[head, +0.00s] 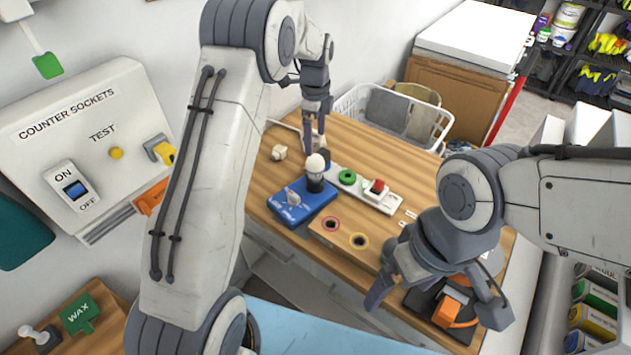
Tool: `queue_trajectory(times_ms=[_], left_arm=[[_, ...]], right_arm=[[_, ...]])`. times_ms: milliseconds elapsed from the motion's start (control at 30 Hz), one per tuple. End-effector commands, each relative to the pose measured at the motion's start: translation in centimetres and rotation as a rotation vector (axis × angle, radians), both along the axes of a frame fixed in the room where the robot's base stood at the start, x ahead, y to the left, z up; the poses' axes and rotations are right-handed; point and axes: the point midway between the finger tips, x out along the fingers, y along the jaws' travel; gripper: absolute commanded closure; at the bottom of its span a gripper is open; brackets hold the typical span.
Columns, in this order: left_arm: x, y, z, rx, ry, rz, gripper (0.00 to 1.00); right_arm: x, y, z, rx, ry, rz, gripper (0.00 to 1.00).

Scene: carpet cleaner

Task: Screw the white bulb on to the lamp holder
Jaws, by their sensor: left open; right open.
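The white bulb (316,162) stands upright at the black lamp holder (315,182) on the blue tester box (300,203). Whether its thread is fully seated cannot be seen. My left gripper (315,143) points down just above and behind the bulb, with its fingers apart. Whether a finger touches the bulb is unclear. My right gripper (435,303) is open over the right front of the table, away from the bulb, with its fingers spread wide.
A wooden block (345,236) with red-ringed and yellow-ringed holes lies in front of the box. A white strip (396,201) with a red switch and green ring lies to its right. A small cream object (279,152) is at the left. A white basket (350,103) stands behind.

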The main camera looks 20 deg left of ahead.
Motion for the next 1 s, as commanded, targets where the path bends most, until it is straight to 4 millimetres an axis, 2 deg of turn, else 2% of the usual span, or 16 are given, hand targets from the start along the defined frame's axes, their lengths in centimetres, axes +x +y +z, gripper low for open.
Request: queue_trajectory(times_ms=[133,533,1000], left_arm=[[0.0,0.0,1.0,0.0,-0.001,0.0,0.0],[0.0,0.0,1.4,0.0,-0.001,0.0,0.0],[0.0,0.0,5.1,0.0,-0.001,0.0,0.0]], right_arm=[[0.0,0.0,-0.3,0.0,0.0,0.0,0.0],[0.0,0.0,0.0,0.0,0.0,0.0,0.0],[0.0,0.0,3.3,0.0,0.0,0.0,0.0]])
